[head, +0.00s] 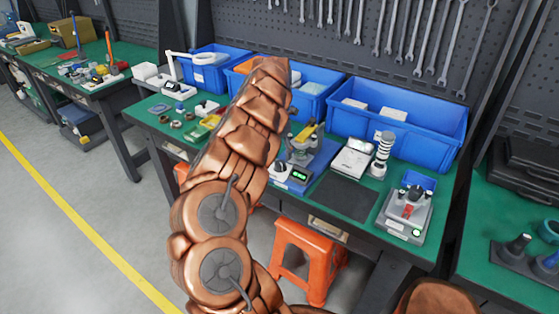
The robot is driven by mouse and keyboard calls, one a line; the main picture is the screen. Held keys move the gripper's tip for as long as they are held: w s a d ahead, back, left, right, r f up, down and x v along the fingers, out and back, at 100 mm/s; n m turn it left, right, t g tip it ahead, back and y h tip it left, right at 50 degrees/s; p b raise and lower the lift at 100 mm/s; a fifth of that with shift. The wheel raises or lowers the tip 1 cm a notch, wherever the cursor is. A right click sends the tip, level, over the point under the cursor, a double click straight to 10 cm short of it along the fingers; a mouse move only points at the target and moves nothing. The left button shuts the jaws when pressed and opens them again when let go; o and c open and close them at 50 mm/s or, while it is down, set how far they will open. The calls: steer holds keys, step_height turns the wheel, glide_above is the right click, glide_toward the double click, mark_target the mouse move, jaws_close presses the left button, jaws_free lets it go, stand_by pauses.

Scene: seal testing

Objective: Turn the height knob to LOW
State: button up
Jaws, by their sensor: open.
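My copper-coloured arm reaches up over the bench in the middle of the head view and hides part of it. My gripper does not show; it seems to be behind the arm links. A blue-based tester (309,166) with a small lit green display (299,175) stands just right of the arm, partly hidden by it. A grey device (405,211) with a black top and a red part stands at the bench's right front. I cannot make out which part is the height knob or read any LOW mark.
The green bench (440,188) has a dark mat (344,197) at its front. A white scale (351,159), a ringed white column (381,155) and a blue bin (398,121) stand behind the mat. An orange stool (306,262) is below. Wrenches (440,42) hang above.

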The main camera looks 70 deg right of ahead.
mark_target(280, 163)
steer(key=shift+s+f+p, duration=0.1)
steer(key=shift+f+p, duration=0.45)
steer(key=shift+f, duration=1.75)
steer(key=c, duration=1.1)
steer(key=shift+c, duration=0.2)
steer(key=shift+n+b, duration=0.3)
steer(key=shift+b, duration=0.2)
